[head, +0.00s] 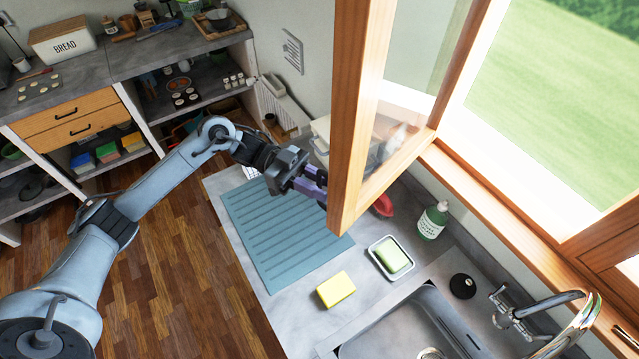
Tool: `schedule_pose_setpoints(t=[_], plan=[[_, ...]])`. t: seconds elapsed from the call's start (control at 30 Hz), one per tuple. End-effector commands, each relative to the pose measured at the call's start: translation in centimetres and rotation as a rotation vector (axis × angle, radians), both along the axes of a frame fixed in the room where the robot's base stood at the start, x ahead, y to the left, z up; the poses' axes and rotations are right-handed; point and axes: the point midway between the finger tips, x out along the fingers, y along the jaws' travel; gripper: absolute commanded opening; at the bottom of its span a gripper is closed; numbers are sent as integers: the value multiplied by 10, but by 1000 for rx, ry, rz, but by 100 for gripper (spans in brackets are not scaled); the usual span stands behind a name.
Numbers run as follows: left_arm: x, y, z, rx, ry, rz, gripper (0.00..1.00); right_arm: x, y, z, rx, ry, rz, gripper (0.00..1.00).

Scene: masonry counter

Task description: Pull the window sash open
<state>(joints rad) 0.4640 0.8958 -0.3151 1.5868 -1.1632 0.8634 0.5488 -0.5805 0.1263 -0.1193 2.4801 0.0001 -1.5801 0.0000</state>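The wooden window sash (346,130) stands swung inward from its frame (480,185), over the counter. Its glass pane (405,75) shows on the right of its near upright. My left gripper (318,186) is at the left side of this upright, low down, with its purple fingers pointing toward the wood. The fingertips are partly hidden behind the sash, so I cannot tell whether they touch it or how far apart they are. No handle on the sash is visible. My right gripper is not in view.
Under the sash, a blue ribbed mat (275,235) lies on the counter. A yellow sponge (336,289), a soap dish (379,270), a green bottle (433,220) and a faucet (515,312) by the sink (400,325) stand nearby. Wooden floor (170,280) is clear at left.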

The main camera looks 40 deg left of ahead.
Motion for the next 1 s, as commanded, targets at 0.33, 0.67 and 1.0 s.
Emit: schedule_pose_setpoints(t=[0.33,0.67,1.0], plan=[[0,2,0,0,-1,0,30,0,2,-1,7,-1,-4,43],[-1,42,-4,4,-2,3,30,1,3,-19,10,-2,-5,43],[-4,94,-3,3,-3,1,30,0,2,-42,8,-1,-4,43]])
